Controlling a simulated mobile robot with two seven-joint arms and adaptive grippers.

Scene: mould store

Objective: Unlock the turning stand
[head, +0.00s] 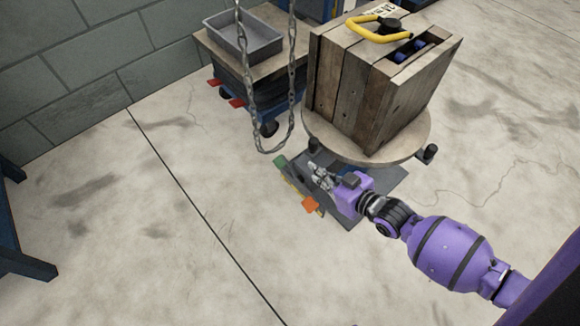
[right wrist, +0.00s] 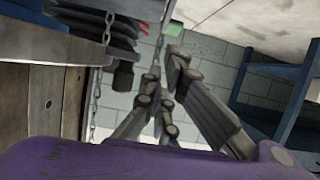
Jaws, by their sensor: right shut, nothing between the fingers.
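The turning stand has a round wooden top (head: 413,148) and a grey base plate (head: 388,180) on the floor. A wooden crate (head: 362,90) with a yellow handle stands on the top. At the base's left side are a green piece (head: 280,161) and an orange tab (head: 310,205); I cannot tell which one locks the stand. My right gripper (head: 315,172) is shut and empty, low over the base between these two, and hides part of it. In the right wrist view its fingers (right wrist: 160,108) point towards a green patch (right wrist: 173,28). My left gripper is out of view.
A chain loop (head: 264,150) hangs just behind and left of my right gripper. A blue lift cart (head: 262,120) with red pedals carries a grey tray (head: 243,38). Blue frame legs (head: 20,250) stand at the left edge. The front floor (head: 150,240) is clear.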

